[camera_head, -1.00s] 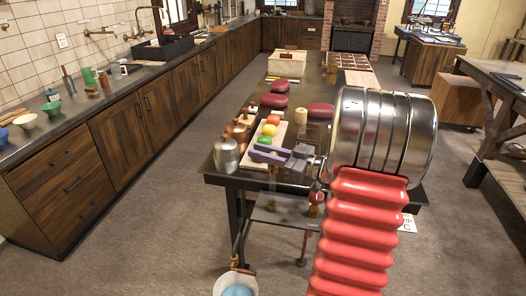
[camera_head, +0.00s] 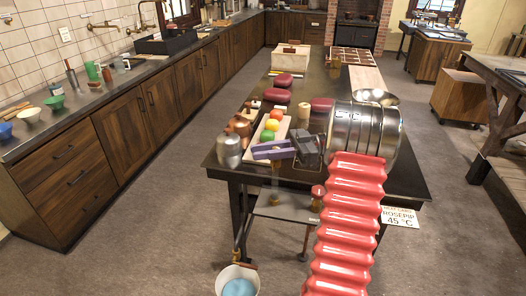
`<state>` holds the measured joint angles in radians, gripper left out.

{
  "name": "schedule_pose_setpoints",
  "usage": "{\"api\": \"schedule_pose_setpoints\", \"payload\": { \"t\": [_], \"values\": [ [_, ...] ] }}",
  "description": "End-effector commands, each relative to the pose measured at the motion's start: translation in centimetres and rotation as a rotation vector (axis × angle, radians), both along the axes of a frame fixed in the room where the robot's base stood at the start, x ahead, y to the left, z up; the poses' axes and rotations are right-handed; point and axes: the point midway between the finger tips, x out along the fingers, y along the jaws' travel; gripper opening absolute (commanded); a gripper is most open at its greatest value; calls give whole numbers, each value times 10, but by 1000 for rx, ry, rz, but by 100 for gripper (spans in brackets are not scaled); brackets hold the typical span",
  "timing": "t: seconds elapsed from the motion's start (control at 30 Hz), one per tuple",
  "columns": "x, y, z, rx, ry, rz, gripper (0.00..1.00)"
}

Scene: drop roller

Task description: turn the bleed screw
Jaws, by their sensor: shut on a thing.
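My gripper (camera_head: 274,150), with purple jaws on a dark grey body, is low over the near edge of the dark table (camera_head: 408,184). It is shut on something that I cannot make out. I cannot single out the bleed screw in this view. Below the jaws, a small brass-coloured part (camera_head: 275,181) shows at the table's front. A red-topped fitting (camera_head: 317,192) stands to its right, above a grey shelf (camera_head: 285,211). My red and silver arm hides part of the table's right side.
A tray of coloured balls (camera_head: 272,130) lies behind the gripper, with metal and copper jars (camera_head: 229,150) to its left. Dark red cushions (camera_head: 283,80) lie farther back. A white bucket (camera_head: 237,280) stands on the floor below. A placard (camera_head: 400,217) hangs at right.

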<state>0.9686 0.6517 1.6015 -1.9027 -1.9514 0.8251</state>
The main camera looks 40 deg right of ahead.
Motion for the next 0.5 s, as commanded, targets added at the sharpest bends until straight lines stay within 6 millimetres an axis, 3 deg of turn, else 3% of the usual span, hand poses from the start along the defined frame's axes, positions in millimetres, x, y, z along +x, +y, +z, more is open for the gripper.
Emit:
{"api": "schedule_pose_setpoints", "payload": {
  "t": [0.37,0.4,0.5],
  "values": [
    [0,0,1,0,-4,6,0],
    [1,0,1,0,-4,5,21],
    [0,1,1,0,-3,5,28]
  ]
}}
